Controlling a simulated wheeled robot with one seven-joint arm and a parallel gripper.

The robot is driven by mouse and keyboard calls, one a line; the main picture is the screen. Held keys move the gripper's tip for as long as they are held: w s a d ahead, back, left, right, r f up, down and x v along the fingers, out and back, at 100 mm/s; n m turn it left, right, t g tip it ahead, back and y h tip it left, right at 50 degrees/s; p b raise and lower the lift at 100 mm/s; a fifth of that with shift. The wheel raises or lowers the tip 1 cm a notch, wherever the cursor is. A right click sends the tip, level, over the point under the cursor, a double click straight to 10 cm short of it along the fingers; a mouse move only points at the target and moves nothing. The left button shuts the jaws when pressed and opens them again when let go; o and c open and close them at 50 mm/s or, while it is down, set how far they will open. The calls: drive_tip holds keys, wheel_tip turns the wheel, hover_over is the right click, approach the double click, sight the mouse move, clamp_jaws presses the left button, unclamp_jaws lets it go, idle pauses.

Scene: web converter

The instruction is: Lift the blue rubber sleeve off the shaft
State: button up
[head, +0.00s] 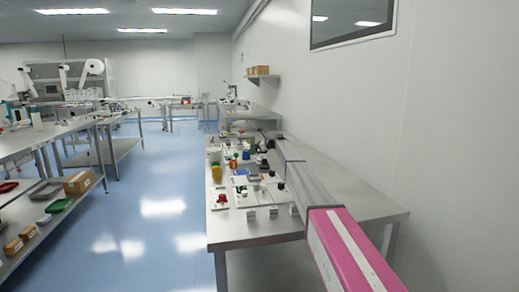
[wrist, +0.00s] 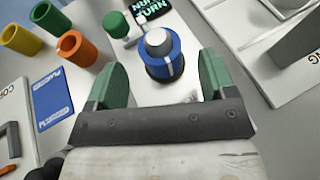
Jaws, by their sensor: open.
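The blue rubber sleeve (wrist: 155,68) is in the wrist view, upright around a shaft with a pale rounded top (wrist: 157,38). A light stripe runs down the sleeve's side. My gripper (wrist: 164,62) is open, with one green finger on the left of the sleeve and one on the right. There are gaps between the fingers and the sleeve, and nothing is held. The sleeve's lower far side is hidden. In the head view my arm reaches over the bench, and the sleeve is too small to tell for sure.
Green (wrist: 48,17), orange (wrist: 75,48) and yellow (wrist: 22,37) cups stand at left in the wrist view. A blue card (wrist: 55,98) lies near them. A green knob (wrist: 116,24) stands close behind the left finger. A pale plate with grey parts (wrist: 275,45) lies at right.

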drive_tip(key=shift+x, duration=1.3)
drive_tip(key=c, duration=1.2)
drive_tip(key=shift+r, duration=0.15)
drive_tip(key=shift+r, duration=2.35)
drive_tip(key=shift+r, duration=1.4)
drive_tip(key=shift+r, duration=2)
